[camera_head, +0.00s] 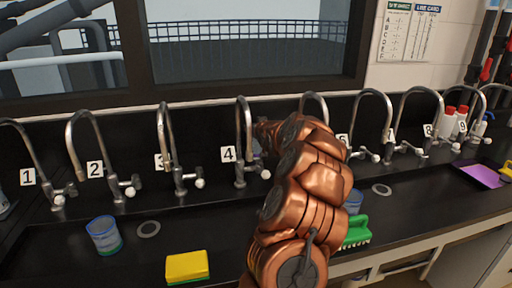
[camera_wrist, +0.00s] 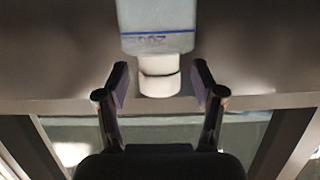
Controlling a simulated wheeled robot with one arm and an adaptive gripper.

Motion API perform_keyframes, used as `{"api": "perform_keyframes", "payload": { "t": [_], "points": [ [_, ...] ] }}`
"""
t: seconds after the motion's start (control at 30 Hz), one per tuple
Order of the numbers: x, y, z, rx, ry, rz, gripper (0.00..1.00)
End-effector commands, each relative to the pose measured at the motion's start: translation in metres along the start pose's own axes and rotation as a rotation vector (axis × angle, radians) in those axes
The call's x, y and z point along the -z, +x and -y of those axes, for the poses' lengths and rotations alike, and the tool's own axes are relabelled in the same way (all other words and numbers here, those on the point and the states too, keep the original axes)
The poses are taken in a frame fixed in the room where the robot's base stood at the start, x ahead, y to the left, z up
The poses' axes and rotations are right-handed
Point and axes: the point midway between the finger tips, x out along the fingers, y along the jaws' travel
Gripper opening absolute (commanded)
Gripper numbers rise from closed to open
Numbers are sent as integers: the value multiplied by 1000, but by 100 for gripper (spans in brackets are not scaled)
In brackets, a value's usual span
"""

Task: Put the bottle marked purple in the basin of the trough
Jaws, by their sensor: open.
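In the wrist view my gripper (camera_wrist: 160,78) is open, its fingers on either side of a white cap (camera_wrist: 159,75) with a gap at each side. The cap belongs to a pale bottle (camera_wrist: 157,14) with a blue line and blue, upside-down-looking print; its far part is cut off by the frame edge. No purple mark can be made out on it. In the head view my arm hides the gripper and most of what is in front of it, near tap 4. The long black trough (camera_head: 60,255) runs under the numbered taps.
A clear blue-rimmed cup (camera_head: 104,235), a grey ring (camera_head: 148,229) and a yellow sponge (camera_head: 187,266) are left of my arm. A green brush (camera_head: 356,232) and another cup (camera_head: 354,201) are right. Curved taps (camera_head: 243,130) line the back. A purple tray (camera_head: 481,176) lies far right.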

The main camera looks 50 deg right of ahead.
Motion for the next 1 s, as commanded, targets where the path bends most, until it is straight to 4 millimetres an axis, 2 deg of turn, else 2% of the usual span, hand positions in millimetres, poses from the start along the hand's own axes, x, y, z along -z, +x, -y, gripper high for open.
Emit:
{"api": "perform_keyframes", "payload": {
  "t": [0.07, 0.7, 1.0],
  "points": [
    [0, 0, 0, 0, 0, 0, 66],
    [0, 0, 0, 0, 0, 0, 0],
    [0, 0, 0, 0, 0, 1, 0]
  ]
}}
